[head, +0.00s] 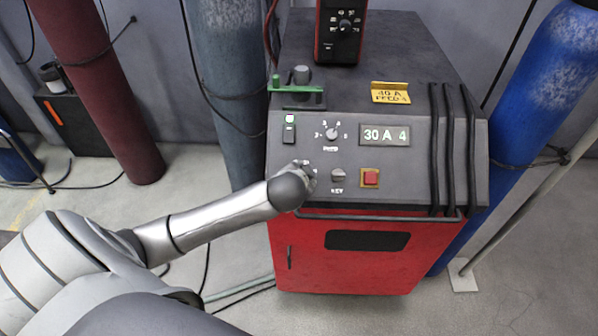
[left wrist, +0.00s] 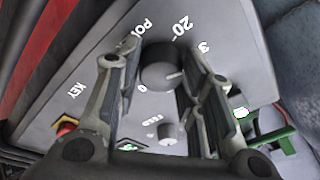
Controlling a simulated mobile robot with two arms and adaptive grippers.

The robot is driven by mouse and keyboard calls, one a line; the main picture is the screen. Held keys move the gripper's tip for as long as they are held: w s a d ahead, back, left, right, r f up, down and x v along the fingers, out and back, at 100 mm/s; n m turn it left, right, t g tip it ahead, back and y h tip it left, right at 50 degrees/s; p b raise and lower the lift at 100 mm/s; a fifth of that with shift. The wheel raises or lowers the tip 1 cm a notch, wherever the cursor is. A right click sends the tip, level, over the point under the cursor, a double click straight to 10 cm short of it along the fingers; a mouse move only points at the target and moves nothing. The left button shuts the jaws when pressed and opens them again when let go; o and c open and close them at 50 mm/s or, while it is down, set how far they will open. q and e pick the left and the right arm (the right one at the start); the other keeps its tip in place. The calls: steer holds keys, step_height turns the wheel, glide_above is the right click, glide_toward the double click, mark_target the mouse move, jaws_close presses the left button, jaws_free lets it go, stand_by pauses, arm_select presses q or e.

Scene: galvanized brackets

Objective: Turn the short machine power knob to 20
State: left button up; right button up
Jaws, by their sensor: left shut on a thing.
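The welding machine (head: 400,190) has a dark sloping panel with a display (head: 385,135) reading "30 A 4". In the left wrist view the dark round power knob (left wrist: 160,68) sits between the two fingers of my left gripper (left wrist: 162,60), which is shut on it. The knob's white mark points toward the right finger. Labels "0", "20" and a partly covered "3" surround the knob; the "20" (left wrist: 181,30) is clear of the fingers. In the head view my left gripper (head: 306,173) hides the knob. My right gripper is not in view.
The key switch (head: 338,175) and red button (head: 370,178) are right of my left gripper. The feed knob (head: 332,133) and a rocker switch (head: 289,131) are above it. A handle bar (head: 380,217) runs along the panel's lower edge. Gas cylinders flank the machine.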

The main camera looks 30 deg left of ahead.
arm_select(q)
steer(key=n+p, duration=0.1)
steer(key=n, duration=0.3)
steer(key=shift+d+n+y+p, duration=0.1)
steer(key=shift+n+y+p, duration=0.3)
steer(key=shift+f+n+g+y+p, duration=0.1)
steer(key=shift+n+g+y+p, duration=0.3)
steer(key=shift+n, duration=1.4)
steer(key=o, duration=1)
steer(key=shift+v, duration=6.05)
